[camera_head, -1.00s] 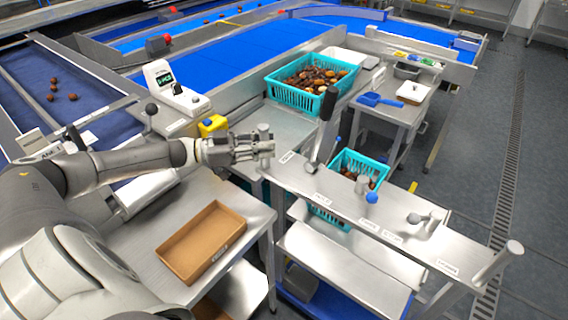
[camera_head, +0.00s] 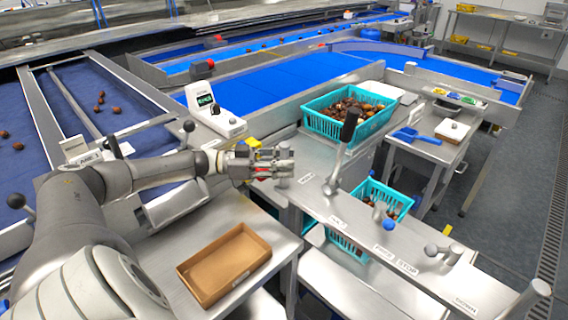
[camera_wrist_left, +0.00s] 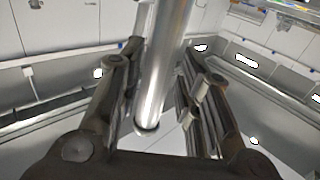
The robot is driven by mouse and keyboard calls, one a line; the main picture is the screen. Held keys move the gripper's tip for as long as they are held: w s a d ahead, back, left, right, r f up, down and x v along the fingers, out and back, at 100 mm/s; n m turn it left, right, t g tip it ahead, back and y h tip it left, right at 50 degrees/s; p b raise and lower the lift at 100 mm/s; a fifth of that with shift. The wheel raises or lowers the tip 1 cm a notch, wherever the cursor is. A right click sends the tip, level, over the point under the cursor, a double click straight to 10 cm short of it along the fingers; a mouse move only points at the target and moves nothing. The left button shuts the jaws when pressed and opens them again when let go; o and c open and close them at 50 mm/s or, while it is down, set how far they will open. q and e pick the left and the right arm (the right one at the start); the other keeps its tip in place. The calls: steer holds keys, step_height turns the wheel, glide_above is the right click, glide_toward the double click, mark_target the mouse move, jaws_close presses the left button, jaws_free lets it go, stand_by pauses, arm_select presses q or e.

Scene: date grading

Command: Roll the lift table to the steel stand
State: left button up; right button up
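A steel table with a labelled top bar (camera_head: 357,236) fills the lower right; I take it for the lift table. Upright steel posts stand at its left end (camera_head: 284,178) and right end (camera_head: 529,300). My left gripper (camera_head: 284,163) has its fingers on both sides of the left post. In the left wrist view that post (camera_wrist_left: 167,60) runs between the fingers, which look closed on it near their tips. A steel stand (camera_head: 436,150) with a blue scoop stands behind on the right; I cannot tell if it is the task's stand. My right gripper is out of view.
A brown tray (camera_head: 226,284) sits on a steel surface at lower left. A teal crate of dates (camera_head: 322,127) stands by the scale (camera_head: 215,117); another teal crate (camera_head: 399,200) is lower, behind the bar. Open grey floor (camera_head: 510,210) lies on the right.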

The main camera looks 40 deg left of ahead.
arm_select(q)
steer(key=shift+o, duration=0.3)
steer(key=shift+a, duration=0.1)
steer(key=shift+s+a, duration=0.15)
steer(key=v, duration=1.1)
steer(key=shift+s+a, duration=0.2)
steer(key=w+d+n+t+y+p, duration=0.1)
steer(key=d+n+t+y+p, duration=0.25)
steer(key=d+p, duration=0.3)
steer(key=s+r+n+t+y+p, duration=0.2)
steer(key=s+n+y, duration=0.1)
steer(key=y, duration=0.2)
steer(key=shift+m+g+h, duration=0.25)
steer(key=shift+b+x, duration=0.3)
steer(key=shift+x, duration=5)
